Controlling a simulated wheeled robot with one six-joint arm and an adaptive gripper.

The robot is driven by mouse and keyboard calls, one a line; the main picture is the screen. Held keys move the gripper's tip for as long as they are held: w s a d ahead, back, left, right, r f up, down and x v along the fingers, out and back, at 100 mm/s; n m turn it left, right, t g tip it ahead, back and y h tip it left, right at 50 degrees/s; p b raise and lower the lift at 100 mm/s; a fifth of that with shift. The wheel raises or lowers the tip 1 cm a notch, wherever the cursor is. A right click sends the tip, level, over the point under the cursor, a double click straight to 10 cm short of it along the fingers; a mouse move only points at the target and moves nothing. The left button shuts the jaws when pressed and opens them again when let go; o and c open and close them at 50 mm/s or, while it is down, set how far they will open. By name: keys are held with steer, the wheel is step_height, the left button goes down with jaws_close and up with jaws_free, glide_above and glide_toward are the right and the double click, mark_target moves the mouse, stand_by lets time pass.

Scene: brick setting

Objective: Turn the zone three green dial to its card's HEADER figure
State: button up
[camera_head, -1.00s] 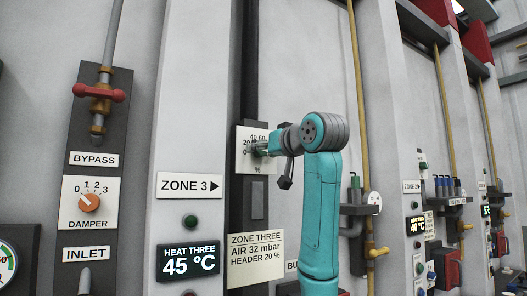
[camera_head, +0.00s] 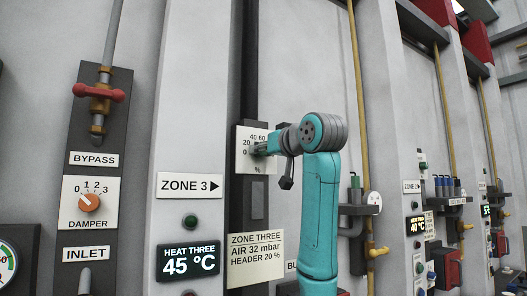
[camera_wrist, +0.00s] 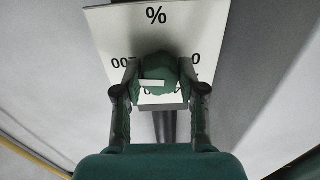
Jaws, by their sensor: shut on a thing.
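The green dial (camera_wrist: 160,72) sits on a white scale plate (camera_wrist: 108,28) marked "%" in the wrist view. My gripper (camera_wrist: 160,92) is shut on the dial, with one finger on each side. A white mark shows on the dial, but I cannot tell which figure it points to. In the head view the plate (camera_head: 243,170) shows 0, 20, 40 and 60, and my gripper (camera_head: 262,149) covers most of the dial. The zone three card (camera_head: 255,259) below reads AIR 32 mbar, HEADER 20 %.
A ZONE 3 sign (camera_head: 190,185) and a 45 °C display (camera_head: 188,261) are on the pillar to the left. An orange damper dial (camera_head: 90,202) is further left. A yellow pipe (camera_head: 362,110) and a grey bracket (camera_head: 362,210) stand right of my arm.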

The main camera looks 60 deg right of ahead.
steer(key=shift+r+n, duration=0.1)
steer(key=shift+n, duration=15.4)
steer(key=o, duration=1.1)
steer(key=shift+o, duration=0.2)
steer(key=shift+s, duration=0.1)
